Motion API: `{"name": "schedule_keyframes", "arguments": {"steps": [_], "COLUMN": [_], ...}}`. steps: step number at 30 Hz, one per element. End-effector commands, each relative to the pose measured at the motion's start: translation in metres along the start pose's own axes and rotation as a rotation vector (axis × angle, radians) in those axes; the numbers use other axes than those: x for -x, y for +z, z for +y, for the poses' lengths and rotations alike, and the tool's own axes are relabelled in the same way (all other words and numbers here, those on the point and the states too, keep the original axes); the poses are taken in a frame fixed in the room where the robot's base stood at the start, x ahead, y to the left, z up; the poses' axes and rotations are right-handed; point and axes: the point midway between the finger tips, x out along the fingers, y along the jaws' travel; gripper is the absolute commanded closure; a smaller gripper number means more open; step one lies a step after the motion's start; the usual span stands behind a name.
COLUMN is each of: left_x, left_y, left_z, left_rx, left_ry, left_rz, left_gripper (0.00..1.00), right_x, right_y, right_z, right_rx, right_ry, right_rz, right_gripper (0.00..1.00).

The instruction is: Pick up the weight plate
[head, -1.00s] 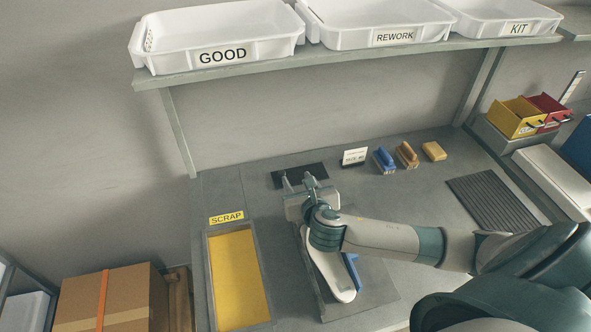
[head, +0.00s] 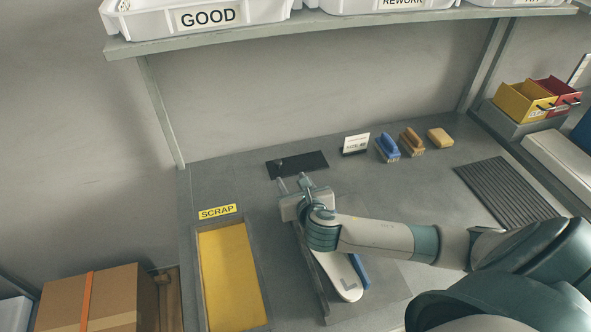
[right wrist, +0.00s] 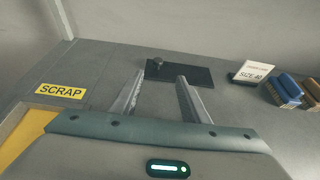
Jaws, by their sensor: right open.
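The weight plate (head: 310,161) looks to be the flat dark rectangle with a small grey knob near the back of the bench. It also shows ahead of the fingers in the right wrist view (right wrist: 200,75), with its knob standing up at the left part. My right gripper (head: 293,181) is open and empty, just in front of the plate's near edge in the head view. Its two fingers (right wrist: 161,82) point toward the plate, apart from each other with nothing between them. My left gripper is not in view.
A white insole (head: 343,278) marked L lies on a fixture under my right arm, beside a blue part. A yellow scrap bin (head: 230,275) is at left. Two brushes, a yellow block (head: 440,137) and a size card (head: 355,143) stand right of the plate. White trays are on the shelf above.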

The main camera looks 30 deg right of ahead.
Motion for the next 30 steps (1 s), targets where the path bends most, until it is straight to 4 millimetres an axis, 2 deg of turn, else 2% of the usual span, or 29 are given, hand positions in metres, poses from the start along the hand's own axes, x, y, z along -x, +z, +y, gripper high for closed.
{"name": "schedule_keyframes", "arguments": {"steps": [12, 17, 30], "left_x": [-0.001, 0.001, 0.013], "left_y": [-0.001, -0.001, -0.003], "left_z": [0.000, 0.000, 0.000], "left_rx": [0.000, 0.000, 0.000], "left_ry": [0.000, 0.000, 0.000], "left_rz": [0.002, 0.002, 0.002], "left_gripper": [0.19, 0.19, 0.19], "right_x": [-0.001, -0.009, -0.071], "right_y": [-0.001, 0.000, 0.001], "right_z": [0.000, 0.000, 0.000], "right_rx": [0.000, 0.000, -0.001], "right_ry": [0.000, 0.000, -0.002], "right_rz": [0.000, 0.000, 0.000], "right_gripper": [0.59, 0.59, 0.59]}}
